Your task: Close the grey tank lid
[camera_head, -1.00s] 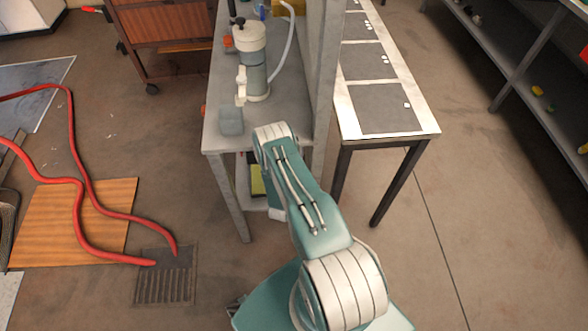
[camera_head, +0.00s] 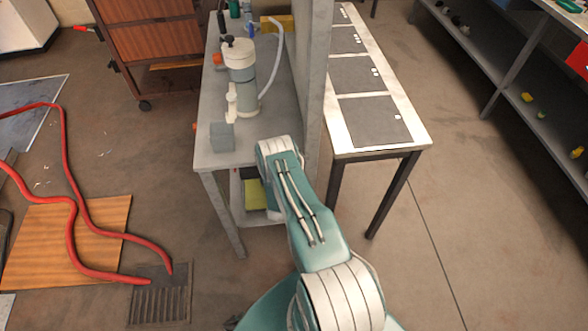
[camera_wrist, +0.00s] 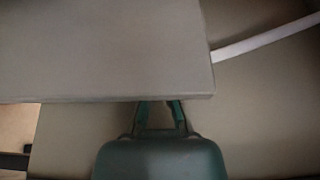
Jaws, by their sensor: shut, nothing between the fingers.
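A grey and cream cylinder (camera_head: 242,75) with a dark knob on top stands upright on the grey table (camera_head: 205,165) in the head view. I cannot tell whether it is the tank, and I make out no open lid there. In the wrist view, my gripper (camera_wrist: 159,103) is shut and empty, at the bottom middle. Its fingertips meet the lower edge of a broad flat grey panel (camera_wrist: 100,45), which hides their ends. I cannot tell whether this panel is the lid or whether the fingers touch it. In the head view my gripper is hidden beyond my arm.
A small grey block (camera_head: 222,137) stands near the table's front edge. A tall grey partition (camera_head: 312,95) separates it from a lighter table (camera_head: 420,143) with dark squares. Red hoses (camera_head: 70,190) lie on the floor at left.

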